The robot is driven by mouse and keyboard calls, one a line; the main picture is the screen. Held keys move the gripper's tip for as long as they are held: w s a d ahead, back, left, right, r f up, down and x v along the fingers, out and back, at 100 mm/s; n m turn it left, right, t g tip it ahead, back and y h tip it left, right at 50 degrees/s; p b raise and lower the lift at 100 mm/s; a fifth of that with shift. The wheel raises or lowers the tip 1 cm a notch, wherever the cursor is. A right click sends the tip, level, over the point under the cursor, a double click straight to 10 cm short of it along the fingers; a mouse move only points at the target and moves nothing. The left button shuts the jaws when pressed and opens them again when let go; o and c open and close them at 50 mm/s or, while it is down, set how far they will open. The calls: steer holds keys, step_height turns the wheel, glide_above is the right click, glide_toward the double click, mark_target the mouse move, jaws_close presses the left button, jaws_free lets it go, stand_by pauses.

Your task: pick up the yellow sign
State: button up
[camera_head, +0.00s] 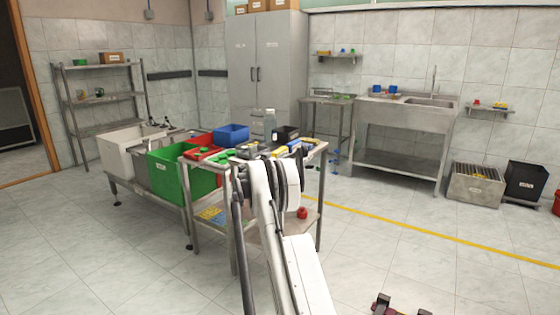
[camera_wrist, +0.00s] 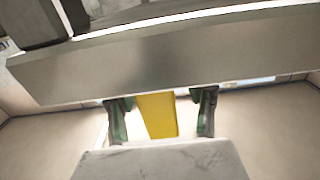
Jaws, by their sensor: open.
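In the wrist view a flat yellow piece, which looks like the yellow sign (camera_wrist: 158,115), shows between the two dark green fingers of my gripper (camera_wrist: 160,116). The fingers are open, with a gap on each side of the yellow piece. In the head view my white arm reaches to the steel table (camera_head: 318,151), and my gripper cannot be made out there. I cannot pick out the sign for certain in that view.
The steel band (camera_wrist: 160,65) crosses the wrist view close above the fingers. On the table are a blue bin (camera_head: 232,134), green and red items, and a black box (camera_head: 286,133). A green bin (camera_head: 170,174) stands left.

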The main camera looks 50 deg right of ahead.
jaws_close()
steer(key=shift+r, duration=0.1)
stand_by(0.3)
